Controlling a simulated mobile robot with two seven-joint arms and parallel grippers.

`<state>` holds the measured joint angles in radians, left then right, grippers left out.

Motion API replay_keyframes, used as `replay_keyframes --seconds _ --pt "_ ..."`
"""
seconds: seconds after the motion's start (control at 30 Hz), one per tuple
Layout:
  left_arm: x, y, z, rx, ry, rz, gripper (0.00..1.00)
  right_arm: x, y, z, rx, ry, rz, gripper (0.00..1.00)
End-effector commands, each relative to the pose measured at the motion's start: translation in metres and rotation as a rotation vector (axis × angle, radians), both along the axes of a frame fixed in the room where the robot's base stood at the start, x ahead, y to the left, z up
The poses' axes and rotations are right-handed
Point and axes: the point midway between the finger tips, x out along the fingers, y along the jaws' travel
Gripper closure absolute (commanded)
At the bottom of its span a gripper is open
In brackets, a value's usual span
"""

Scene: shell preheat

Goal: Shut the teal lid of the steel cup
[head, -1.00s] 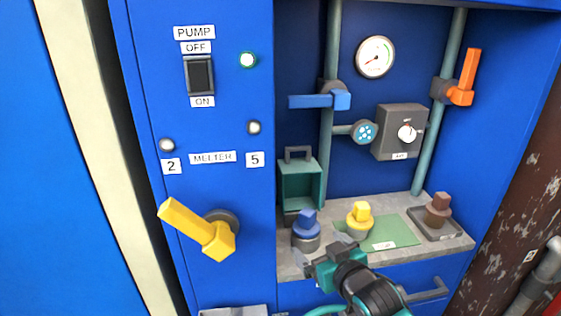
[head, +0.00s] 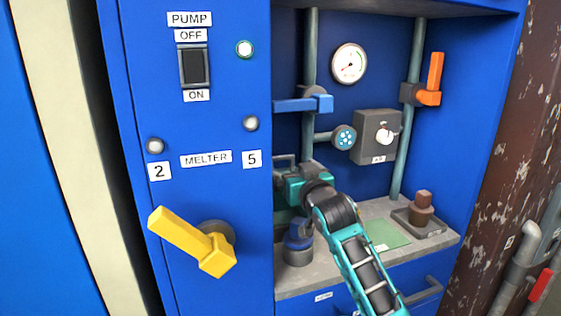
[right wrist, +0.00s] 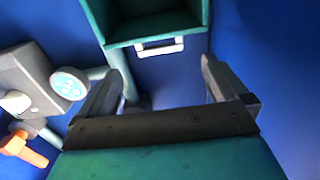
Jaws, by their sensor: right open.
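A teal, hollow, box-like part (right wrist: 150,20) with a pale handle (right wrist: 160,47) shows at the top of the right wrist view; I take it for the teal lid, standing open. In the head view my right gripper (head: 281,182) covers most of it, and its grey handle (head: 284,161) shows just above. My right gripper (right wrist: 158,80) is open, with nothing between its fingers. The handle lies beyond the fingertips, apart from them. The steel cup cannot be made out clearly; the gripper and arm hide that corner. My left gripper is not in view.
A grey pot with a blue top (head: 298,248) stands close below my right gripper. A brown-topped piece (head: 421,210) sits on a tray at right. A blue valve handle (head: 300,104) and grey control box (head: 376,137) are above. A yellow lever (head: 195,243) juts out at left.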

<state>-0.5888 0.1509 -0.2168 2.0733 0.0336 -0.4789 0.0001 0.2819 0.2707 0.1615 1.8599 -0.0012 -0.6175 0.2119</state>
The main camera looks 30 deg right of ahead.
Motion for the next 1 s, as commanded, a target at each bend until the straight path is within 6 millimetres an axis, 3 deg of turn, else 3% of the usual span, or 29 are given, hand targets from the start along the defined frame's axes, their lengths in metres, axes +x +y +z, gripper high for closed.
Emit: replay_keyframes --seconds 0.2,0.43,0.63,0.97,1.0 --pt "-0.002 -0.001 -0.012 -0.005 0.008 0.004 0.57 0.039 -0.01 -0.001 0.0 -0.001 0.0 0.0" --pt "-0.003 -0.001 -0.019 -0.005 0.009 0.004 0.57 0.069 -0.017 -0.001 0.0 0.0 0.0 0.0" --pt "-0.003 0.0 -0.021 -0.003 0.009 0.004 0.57 0.08 -0.02 -0.001 0.0 0.0 0.0 0.0" --pt "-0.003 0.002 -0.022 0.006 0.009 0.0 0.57 0.082 -0.02 0.0 -0.001 0.0 0.0 0.0" --pt "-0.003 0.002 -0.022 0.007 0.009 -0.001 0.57 0.082 -0.02 0.0 -0.001 0.0 0.0 0.04"
